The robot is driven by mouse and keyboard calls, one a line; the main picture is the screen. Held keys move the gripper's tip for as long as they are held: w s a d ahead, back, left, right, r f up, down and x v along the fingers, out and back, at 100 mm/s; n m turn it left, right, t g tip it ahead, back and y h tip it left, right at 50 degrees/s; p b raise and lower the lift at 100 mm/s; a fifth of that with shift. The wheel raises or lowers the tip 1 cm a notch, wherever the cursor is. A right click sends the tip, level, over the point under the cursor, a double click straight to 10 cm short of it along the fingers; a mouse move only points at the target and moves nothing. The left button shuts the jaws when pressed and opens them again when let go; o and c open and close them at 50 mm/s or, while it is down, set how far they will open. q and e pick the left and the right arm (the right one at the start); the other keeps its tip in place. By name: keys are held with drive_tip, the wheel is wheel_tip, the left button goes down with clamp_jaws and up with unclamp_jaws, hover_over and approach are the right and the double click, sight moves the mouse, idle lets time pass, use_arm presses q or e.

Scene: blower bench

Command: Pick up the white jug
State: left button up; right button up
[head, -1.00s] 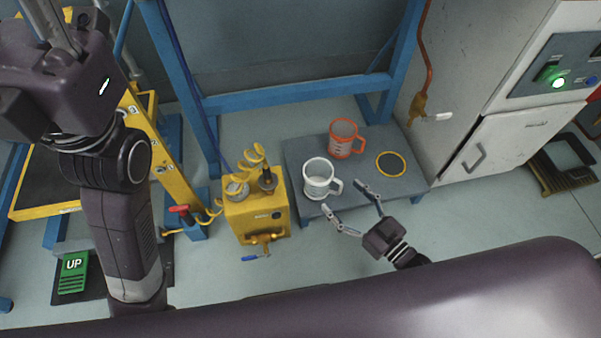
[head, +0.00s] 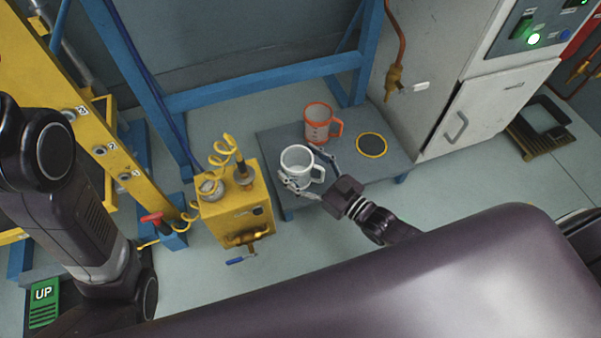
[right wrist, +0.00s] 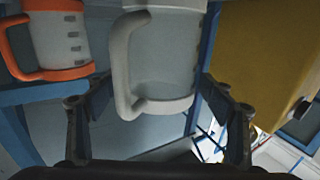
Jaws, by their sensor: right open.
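The white jug (head: 298,160) stands upright on the low grey bench, its handle towards the right. In the right wrist view the white jug (right wrist: 165,60) lies ahead between the fingers, its handle nearest the left finger. My right gripper (head: 306,170) is open, with one finger on each side of the jug; I cannot tell whether they touch it. It also shows in the right wrist view (right wrist: 155,95). My left arm shows at the left of the head view, but its gripper is out of the picture.
An orange jug (head: 318,124) stands close behind the white one on the grey bench (head: 278,142). A yellow box (head: 226,214) with a coiled hose stands left of the bench. A white cabinet (head: 468,110) stands at right.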

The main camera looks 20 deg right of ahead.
drive_tip(key=shift+c, duration=0.2)
drive_tip(key=c, duration=1.3)
drive_tip(key=shift+r, duration=0.15)
